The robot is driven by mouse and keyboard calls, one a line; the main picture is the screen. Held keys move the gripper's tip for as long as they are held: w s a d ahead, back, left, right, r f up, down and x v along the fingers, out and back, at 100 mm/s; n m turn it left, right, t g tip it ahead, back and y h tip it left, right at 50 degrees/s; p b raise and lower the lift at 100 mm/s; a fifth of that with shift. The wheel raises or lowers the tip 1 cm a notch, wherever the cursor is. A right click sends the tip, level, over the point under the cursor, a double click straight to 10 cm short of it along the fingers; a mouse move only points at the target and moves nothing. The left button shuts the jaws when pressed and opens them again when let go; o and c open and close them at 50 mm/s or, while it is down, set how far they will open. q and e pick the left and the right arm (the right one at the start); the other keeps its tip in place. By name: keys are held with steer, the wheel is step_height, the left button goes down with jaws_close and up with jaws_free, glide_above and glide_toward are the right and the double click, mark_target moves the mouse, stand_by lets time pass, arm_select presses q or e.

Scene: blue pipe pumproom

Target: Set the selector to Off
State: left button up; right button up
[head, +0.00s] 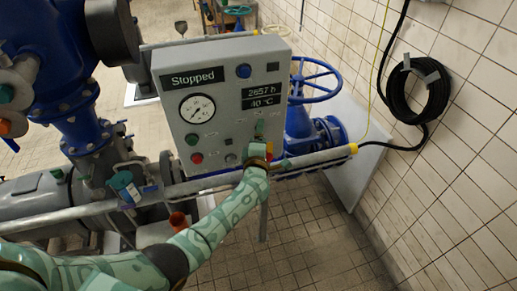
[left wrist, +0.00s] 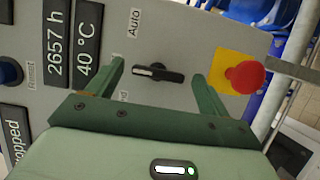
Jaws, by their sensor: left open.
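The selector (left wrist: 160,73) is a black knob with a white mark on one end, on the grey control panel (head: 222,75). In the left wrist view the white mark points left, between the label Auto (left wrist: 133,23) and a partly hidden label ending in "d" (left wrist: 123,96). No Off label is readable. My left gripper (left wrist: 157,70) is open, with one green finger on each side of the knob and gaps visible at both its ends. In the head view my left gripper (head: 259,139) is at the panel's lower right and hides the selector. My right gripper is not in view.
A red emergency button on a yellow plate (left wrist: 243,77) sits close beside one finger. The panel also carries a Stopped display (head: 194,77), a gauge (head: 197,108) and several buttons. A grey rail (head: 215,182) runs below the panel. A blue handwheel (head: 315,80) stands right behind.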

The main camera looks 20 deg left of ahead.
arm_select(q)
steer(key=p+v, duration=0.5)
steer(key=v, duration=1.1)
steer(key=shift+p, duration=0.4)
steer(key=shift+a, duration=0.1)
